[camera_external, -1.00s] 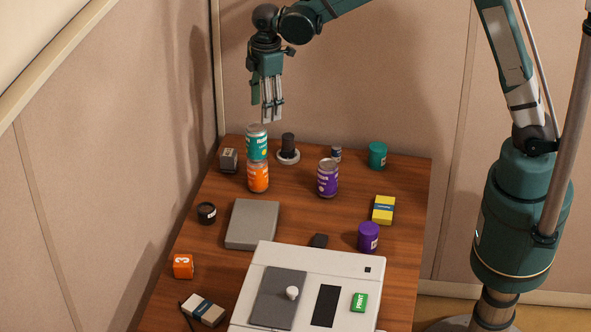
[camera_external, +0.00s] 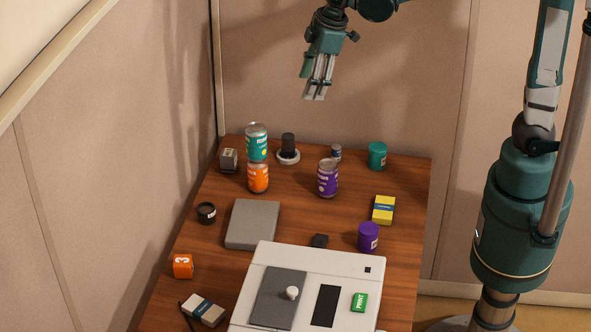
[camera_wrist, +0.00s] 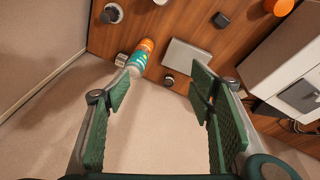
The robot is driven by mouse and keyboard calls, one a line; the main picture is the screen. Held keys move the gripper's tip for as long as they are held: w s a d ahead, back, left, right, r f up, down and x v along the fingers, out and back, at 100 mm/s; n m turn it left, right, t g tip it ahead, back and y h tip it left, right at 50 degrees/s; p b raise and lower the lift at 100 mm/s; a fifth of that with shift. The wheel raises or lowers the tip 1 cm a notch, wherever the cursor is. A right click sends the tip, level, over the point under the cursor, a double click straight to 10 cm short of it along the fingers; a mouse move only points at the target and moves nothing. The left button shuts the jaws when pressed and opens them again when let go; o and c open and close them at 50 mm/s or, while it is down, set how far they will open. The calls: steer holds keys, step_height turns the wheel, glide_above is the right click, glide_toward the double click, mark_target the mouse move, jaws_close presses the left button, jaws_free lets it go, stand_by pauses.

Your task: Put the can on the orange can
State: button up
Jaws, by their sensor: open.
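The teal can (camera_external: 257,142) stands upright on top of the orange can (camera_external: 258,177) near the back left of the table. In the wrist view the teal can (camera_wrist: 137,62) and the orange can (camera_wrist: 147,45) show as one stack beyond my fingers. A purple can (camera_external: 327,178) stands on the table to the right of the stack. My gripper (camera_external: 315,97) is open and empty, high above the back of the table, up and to the right of the stack. Its two green fingers (camera_wrist: 160,105) are spread wide in the wrist view.
A black knob on a white base (camera_external: 288,157) is just right of the stack, and a small grey box (camera_external: 228,160) is to its left. A grey slab (camera_external: 252,224) and a white machine (camera_external: 262,263) lie nearer. A teal jar (camera_external: 377,156) stands at the back right.

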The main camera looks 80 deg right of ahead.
steer(key=s+a+m+t, duration=0.2)
steer(key=s, duration=1)
steer(key=s+a+m+t, duration=0.2)
steer(key=s+m, duration=0.1)
steer(key=s, duration=0.9)
steer(key=shift+s+r, duration=0.4)
steer(key=w+a+f+n+g+b, duration=0.1)
steer(key=a+f+n+g+b, duration=0.1)
steer(key=a+f, duration=0.6)
steer(key=w+a+f+n+g+b, duration=0.1)
steer(key=a+f+n, duration=0.5)
steer(key=f, duration=0.6)
steer(key=w+a+f+n+g+b, duration=0.2)
steer(key=a+f+n+g+b, duration=0.2)
steer(key=a+f, duration=0.6)
steer(key=shift+a+f+b, duration=0.35)
steer(key=shift+a+b, duration=0.25)
steer(key=shift+b, duration=0.25)
steer(key=shift+f, duration=0.1)
